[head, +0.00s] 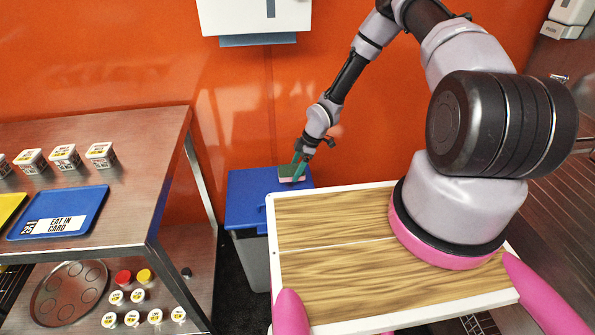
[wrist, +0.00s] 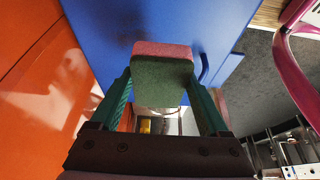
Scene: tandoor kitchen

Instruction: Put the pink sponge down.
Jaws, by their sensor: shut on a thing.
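The sponge is a small block with a pink layer and a dark green layer, and it shows large in the wrist view (wrist: 162,72). My gripper (wrist: 162,88) has its two green fingers shut on the sponge's sides. In the head view my gripper (head: 299,168) is at the end of the outstretched arm, over the blue lid of a bin (head: 250,197). The sponge (head: 291,178) shows there small, between the fingers, over the lid's back right part. I cannot tell whether it touches the lid.
A steel table (head: 150,150) stands at the left, with a blue tray (head: 80,208) and several small tubs on it. The orange wall (head: 250,120) is close behind the bin. A paper dispenser (head: 255,17) hangs above. My wooden-topped base is at the bin's right.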

